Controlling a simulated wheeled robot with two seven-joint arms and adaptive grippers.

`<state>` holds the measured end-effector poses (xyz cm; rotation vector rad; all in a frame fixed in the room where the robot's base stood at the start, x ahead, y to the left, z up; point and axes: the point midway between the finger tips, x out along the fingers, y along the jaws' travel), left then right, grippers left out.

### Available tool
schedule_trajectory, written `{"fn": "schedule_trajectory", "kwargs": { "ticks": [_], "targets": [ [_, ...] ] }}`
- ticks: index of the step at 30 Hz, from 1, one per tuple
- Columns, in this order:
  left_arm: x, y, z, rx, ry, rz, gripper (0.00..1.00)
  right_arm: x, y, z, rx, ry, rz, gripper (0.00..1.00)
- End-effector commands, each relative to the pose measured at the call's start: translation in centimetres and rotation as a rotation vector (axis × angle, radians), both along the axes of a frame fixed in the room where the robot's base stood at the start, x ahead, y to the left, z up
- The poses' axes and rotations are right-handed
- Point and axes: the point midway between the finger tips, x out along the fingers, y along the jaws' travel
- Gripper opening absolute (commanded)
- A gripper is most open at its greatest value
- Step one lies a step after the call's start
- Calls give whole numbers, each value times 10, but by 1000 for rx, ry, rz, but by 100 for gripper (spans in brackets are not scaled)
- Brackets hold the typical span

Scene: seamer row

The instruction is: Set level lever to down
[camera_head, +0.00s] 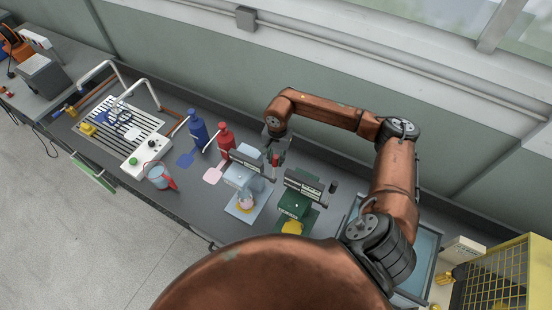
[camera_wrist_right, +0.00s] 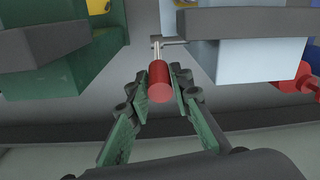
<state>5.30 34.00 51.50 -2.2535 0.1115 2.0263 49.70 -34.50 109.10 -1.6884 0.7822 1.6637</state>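A lever with a red cylindrical handle (camera_head: 275,160) stands by the light blue seamer (camera_head: 240,177). In the right wrist view the red handle (camera_wrist_right: 158,82) points toward the camera, on a thin metal stem joined to a grey crossbar. My right gripper (camera_head: 277,147) is over this lever, coming from the wall side. In the wrist view its green fingers (camera_wrist_right: 160,88) stand on either side of the handle, apart with narrow gaps; firm contact is not visible. The lever's exact angle is hard to tell. My left gripper is not in view.
A green seamer (camera_head: 296,203) with its own dark-handled lever (camera_head: 333,187) stands close on the right. The wall runs close behind.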

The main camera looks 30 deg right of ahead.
Motion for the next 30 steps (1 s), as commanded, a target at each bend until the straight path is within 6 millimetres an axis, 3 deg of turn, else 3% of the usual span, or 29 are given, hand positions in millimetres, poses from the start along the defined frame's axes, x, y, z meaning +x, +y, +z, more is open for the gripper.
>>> {"fn": "schedule_trajectory", "kwargs": {
  "ticks": [8, 20, 30],
  "targets": [
    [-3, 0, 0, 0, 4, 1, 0, 0, 0, 0, 0, 0, 0, 0],
    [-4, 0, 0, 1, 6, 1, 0, 0, 0, 0, -1, -1, 0, 0],
    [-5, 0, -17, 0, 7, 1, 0, -7, 14, 2, -106, -55, 3, 0]
  ]
}}
